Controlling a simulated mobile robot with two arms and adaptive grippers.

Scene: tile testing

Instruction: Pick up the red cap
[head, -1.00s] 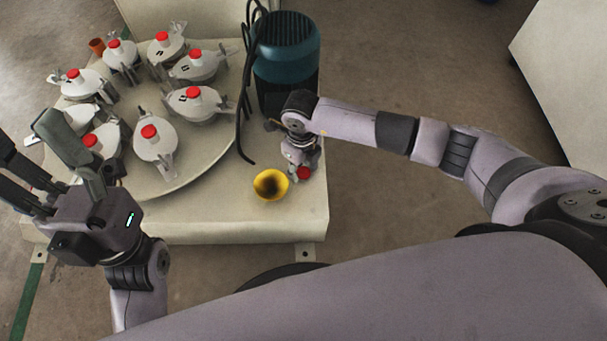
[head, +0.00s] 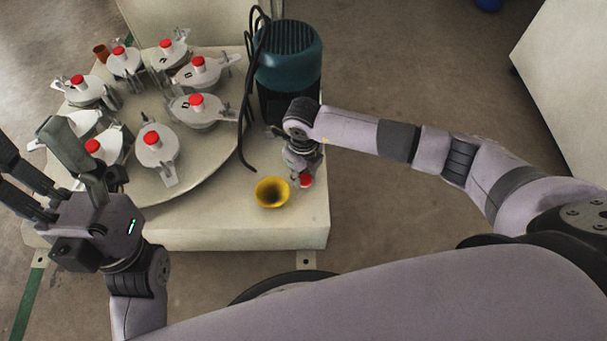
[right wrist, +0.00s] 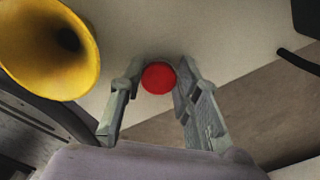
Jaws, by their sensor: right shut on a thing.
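The red cap (head: 306,180) is by the right edge of the machine table, just right of the yellow funnel. My right gripper (head: 304,172) is over it, with its arm coming in from the right. In the right wrist view the cap (right wrist: 158,77) sits between the two fingertips of the gripper (right wrist: 157,82), which are shut on it. Whether the cap touches the table is hard to tell. My left gripper (head: 58,165) is at the left with its fingers spread apart and nothing between them.
The yellow funnel (head: 272,192), also in the right wrist view (right wrist: 50,48), stands close beside the cap. A teal motor (head: 288,55) with black cables (head: 246,110) stands behind. A round plate (head: 200,170) carries several white pots with red caps. The table's front strip (head: 230,233) is clear.

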